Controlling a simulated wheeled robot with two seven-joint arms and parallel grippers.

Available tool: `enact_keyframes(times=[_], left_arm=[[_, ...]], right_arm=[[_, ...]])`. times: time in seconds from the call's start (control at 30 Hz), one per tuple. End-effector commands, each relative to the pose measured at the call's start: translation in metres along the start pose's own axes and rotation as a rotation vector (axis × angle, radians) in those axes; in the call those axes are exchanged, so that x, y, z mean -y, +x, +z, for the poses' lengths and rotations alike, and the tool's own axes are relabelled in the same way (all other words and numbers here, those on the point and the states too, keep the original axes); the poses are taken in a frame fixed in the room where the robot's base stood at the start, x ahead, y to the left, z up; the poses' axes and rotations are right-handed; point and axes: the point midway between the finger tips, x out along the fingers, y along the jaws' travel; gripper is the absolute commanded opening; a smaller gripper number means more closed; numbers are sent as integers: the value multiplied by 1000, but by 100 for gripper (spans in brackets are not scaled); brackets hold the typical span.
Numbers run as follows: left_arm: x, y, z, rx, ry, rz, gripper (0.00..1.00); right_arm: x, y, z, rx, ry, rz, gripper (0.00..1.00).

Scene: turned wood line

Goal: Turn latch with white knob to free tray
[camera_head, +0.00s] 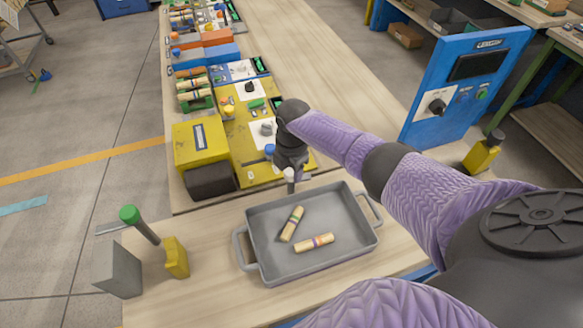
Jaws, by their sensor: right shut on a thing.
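A grey tray (345,213) with a handle at each end sits on the wooden bench in front of me. A white knob (289,174) stands at the tray's far edge. My right gripper (290,169) reaches in from the right, points down and is shut on the white knob. The fingers and the dark wrist hide most of the knob's upper part and the latch around it. My left gripper is not in view.
Two banded wooden pieces (292,224) lie in the tray. Left of it stand a green-knobbed lever (130,215), a grey block (116,270) and a yellow block (176,257). A yellow machine (200,143) is behind. A blue control panel (463,85) stands at right.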

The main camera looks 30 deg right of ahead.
Motion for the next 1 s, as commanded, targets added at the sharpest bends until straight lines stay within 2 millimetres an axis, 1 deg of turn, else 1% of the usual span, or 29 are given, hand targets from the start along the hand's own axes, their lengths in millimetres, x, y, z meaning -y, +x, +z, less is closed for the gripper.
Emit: enact_keyframes(times=[0.1,0.33,0.83,0.87,0.9,0.97,1.0], left_arm=[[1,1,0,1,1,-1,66],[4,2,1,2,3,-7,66],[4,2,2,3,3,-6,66],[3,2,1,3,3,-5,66],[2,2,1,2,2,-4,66],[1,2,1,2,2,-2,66],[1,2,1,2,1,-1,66]], right_arm=[[-1,0,0,-2,-51,3,0],[-1,-1,0,-5,-111,3,0],[-1,-1,0,-5,-127,3,0],[-1,-1,0,-5,-127,3,54],[-1,-1,0,-5,-126,3,62],[-1,-1,0,-5,-126,2,75],[-1,-1,0,-4,-126,2,84]])
